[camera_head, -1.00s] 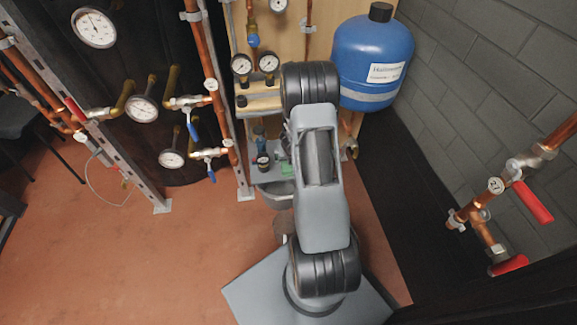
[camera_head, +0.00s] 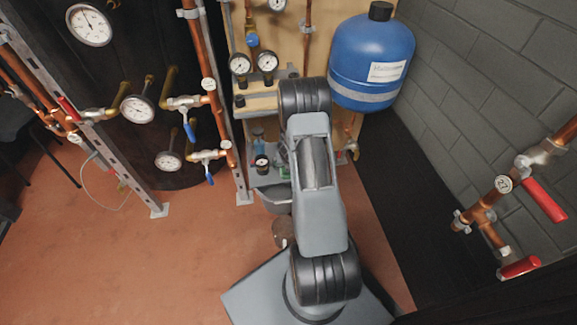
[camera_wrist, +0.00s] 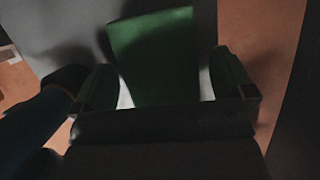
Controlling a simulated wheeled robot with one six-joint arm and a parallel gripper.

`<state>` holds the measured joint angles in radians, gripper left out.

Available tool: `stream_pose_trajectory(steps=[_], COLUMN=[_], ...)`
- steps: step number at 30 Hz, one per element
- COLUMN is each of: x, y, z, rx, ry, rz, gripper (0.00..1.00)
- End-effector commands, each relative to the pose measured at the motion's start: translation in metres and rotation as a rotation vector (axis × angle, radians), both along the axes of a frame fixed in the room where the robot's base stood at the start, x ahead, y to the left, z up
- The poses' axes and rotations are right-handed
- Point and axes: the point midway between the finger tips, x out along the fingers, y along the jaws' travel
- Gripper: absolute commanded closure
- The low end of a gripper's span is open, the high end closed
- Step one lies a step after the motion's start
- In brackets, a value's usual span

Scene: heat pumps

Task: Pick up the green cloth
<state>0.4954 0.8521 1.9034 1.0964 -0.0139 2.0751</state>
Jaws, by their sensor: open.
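The green cloth (camera_wrist: 153,58) lies on a grey shelf (camera_wrist: 62,28) in the wrist view, a roughly rectangular dark green piece in shadow. My gripper (camera_wrist: 166,90) is open, with one finger on each side of the near part of the cloth. I cannot tell whether the fingers touch it. The palm hides the cloth's nearest edge. In the head view only a small bit of green (camera_head: 284,173) shows beside my arm on the shelf. My arm hides the rest of the cloth and the gripper there.
A dark blue object (camera_wrist: 35,125) stands close to the left finger. A small dark jar (camera_head: 262,163) stands on the shelf. Copper pipes with gauges (camera_head: 140,108) are at left, a blue tank (camera_head: 371,60) at right above.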

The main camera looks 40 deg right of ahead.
Motion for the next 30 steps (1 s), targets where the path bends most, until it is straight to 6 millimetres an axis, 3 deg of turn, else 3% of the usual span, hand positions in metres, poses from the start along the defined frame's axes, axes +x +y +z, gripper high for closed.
stream_pose_trajectory(steps=[7, 22, 30], x=[0.0000, -0.0002, -0.0002], y=[0.0000, 0.0000, -0.0001], z=[-0.0014, -0.0013, -0.0004], rx=[0.000, 0.000, 0.000], ry=[0.000, 0.000, 0.000], rz=[0.000, 0.000, 0.000], gripper=[0.02, 0.50, 0.51])
